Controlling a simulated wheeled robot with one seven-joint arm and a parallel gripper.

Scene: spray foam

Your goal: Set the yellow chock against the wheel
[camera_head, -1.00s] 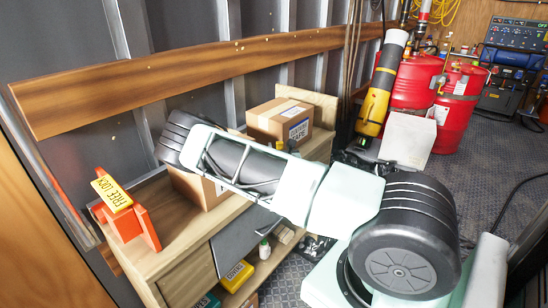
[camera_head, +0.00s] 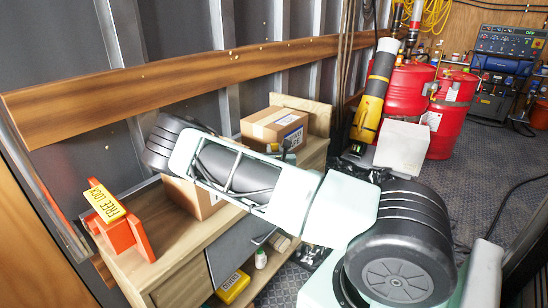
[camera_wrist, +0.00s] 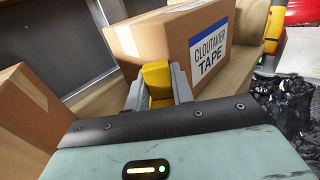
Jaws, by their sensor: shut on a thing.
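In the wrist view my gripper (camera_wrist: 158,86) is shut on a yellow block, the chock (camera_wrist: 156,72). The chock shows between the two grey fingers, and its lower part is hidden by the gripper body. In the head view my arm hides most of the gripper and chock. I cannot make out a wheel in either view.
A wooden cabinet (camera_head: 180,240) runs along the wall, with the tape box (camera_head: 274,126), another carton (camera_head: 190,197) and an orange stand with a yellow sign (camera_head: 105,205) on top. Red drums (camera_head: 455,115) and a white box (camera_head: 402,146) stand at the back right. Some dark floor is clear.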

